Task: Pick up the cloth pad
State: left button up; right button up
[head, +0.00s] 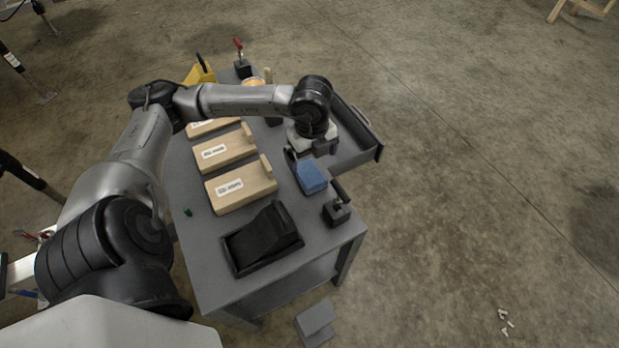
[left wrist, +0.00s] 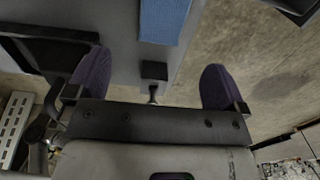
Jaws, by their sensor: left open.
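The cloth pad, a blue block-like pad (head: 311,177), lies on the grey cart top near its right edge. In the left wrist view the blue pad (left wrist: 165,20) shows at the top, partly cut off by the frame. My left gripper (head: 307,160) is open and empty, just behind the pad in the head view and above the cart. In the left wrist view its two purple-faced fingers (left wrist: 157,80) stand wide apart, with the pad beyond them. I cannot tell the exact height gap. My right gripper is not in view.
A black toggle-like clamp (head: 337,212) stands just in front of the pad. A black tray (head: 262,238) sits at the cart's front. Several wooden blocks (head: 240,186) with labels line the left side. An open grey drawer (head: 357,135) juts out on the right.

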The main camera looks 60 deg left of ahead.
aim_at(312, 177)
pick_arm(q)
notch_tip(312, 177, down, 5)
jog(key=shift+f+b, duration=0.15)
jog(key=shift+b, duration=0.85)
notch_tip(312, 177, down, 5)
jog(key=b, duration=0.4)
jog(key=shift+w, duration=0.1)
jog(key=shift+c, duration=0.7)
jog(key=c, duration=0.9)
